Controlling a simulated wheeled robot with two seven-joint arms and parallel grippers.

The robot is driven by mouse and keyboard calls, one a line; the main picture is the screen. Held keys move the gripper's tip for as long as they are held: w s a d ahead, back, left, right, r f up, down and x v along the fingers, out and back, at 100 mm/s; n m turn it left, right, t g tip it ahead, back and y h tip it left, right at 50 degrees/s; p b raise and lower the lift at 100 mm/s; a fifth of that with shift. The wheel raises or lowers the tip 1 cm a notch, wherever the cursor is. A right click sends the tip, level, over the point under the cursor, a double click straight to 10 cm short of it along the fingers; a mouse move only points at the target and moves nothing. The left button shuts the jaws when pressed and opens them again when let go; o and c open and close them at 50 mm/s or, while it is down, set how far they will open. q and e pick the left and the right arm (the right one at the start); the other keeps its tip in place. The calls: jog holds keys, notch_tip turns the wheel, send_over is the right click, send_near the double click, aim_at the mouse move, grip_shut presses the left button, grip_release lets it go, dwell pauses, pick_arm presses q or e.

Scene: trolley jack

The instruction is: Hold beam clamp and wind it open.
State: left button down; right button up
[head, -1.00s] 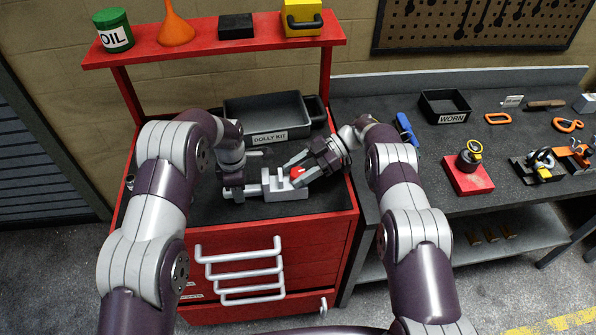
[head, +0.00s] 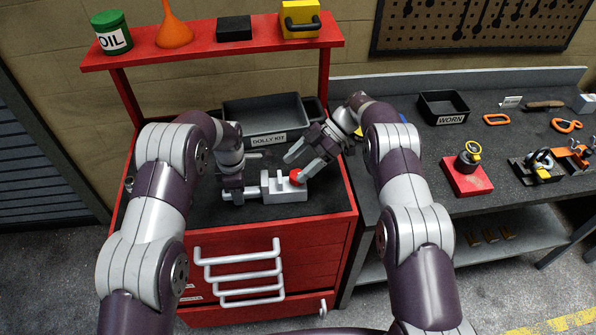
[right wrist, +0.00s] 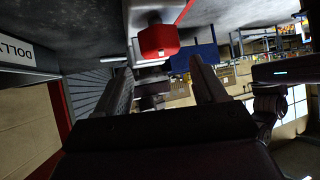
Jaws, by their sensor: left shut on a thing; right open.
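The beam clamp (head: 284,192) is a light grey metal piece lying on the dark top of the red trolley, with a red knob (head: 296,177) at its right end. My left gripper (head: 252,191) is shut on the left part of the clamp; its fingers partly hide that end. My right gripper (head: 298,163) is open and empty, just above and behind the red knob, apart from it. In the right wrist view the red knob (right wrist: 158,41) shows beyond the open fingers, toward the top of the picture.
A dark tray labelled DOLLY KIT (head: 265,140) stands behind the clamp. A red shelf (head: 210,50) with an oil can, funnel and boxes is above. The bench at right holds a WORN tray (head: 445,118), a red block (head: 467,179) and several tools.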

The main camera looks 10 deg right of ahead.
jog(key=d+r+t+h, duration=0.2)
jog(key=d+r+h, duration=0.3)
jog(key=r, duration=0.4)
jog(key=shift+h, duration=0.5)
jog(key=x, duration=0.8)
jog(key=w+a+x, duration=0.1)
jog(key=x, duration=0.3)
jog(key=shift+r, duration=0.2)
jog(key=c, duration=1.1)
